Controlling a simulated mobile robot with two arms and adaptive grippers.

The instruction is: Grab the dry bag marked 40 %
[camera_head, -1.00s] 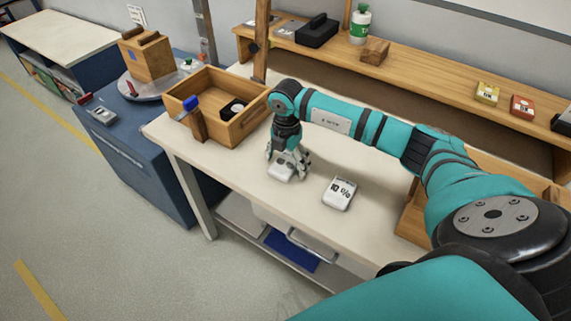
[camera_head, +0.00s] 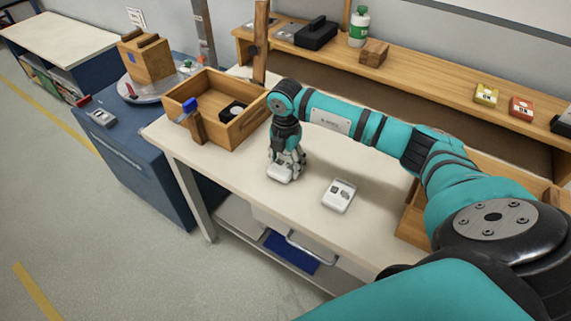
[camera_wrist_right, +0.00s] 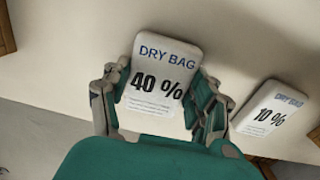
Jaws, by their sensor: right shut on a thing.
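The dry bag marked 40 % (camera_wrist_right: 157,75) is a white pouch with dark print, and it lies between the fingers of my right gripper (camera_wrist_right: 158,108) in the right wrist view. In the head view this bag (camera_head: 279,174) shows as a small white shape at the fingertips, on or just above the white table. My right gripper (camera_head: 286,165) is shut on it from above. A second dry bag, marked 10 % (camera_wrist_right: 268,110), lies apart to the right; it also shows in the head view (camera_head: 339,196). My left gripper is not in view.
A wooden bin (camera_head: 247,128) with a dark round thing inside stands left of my right gripper. A wooden shelf (camera_head: 420,72) with several small items runs along the back. The white table (camera_head: 240,172) is clear in front of the bin.

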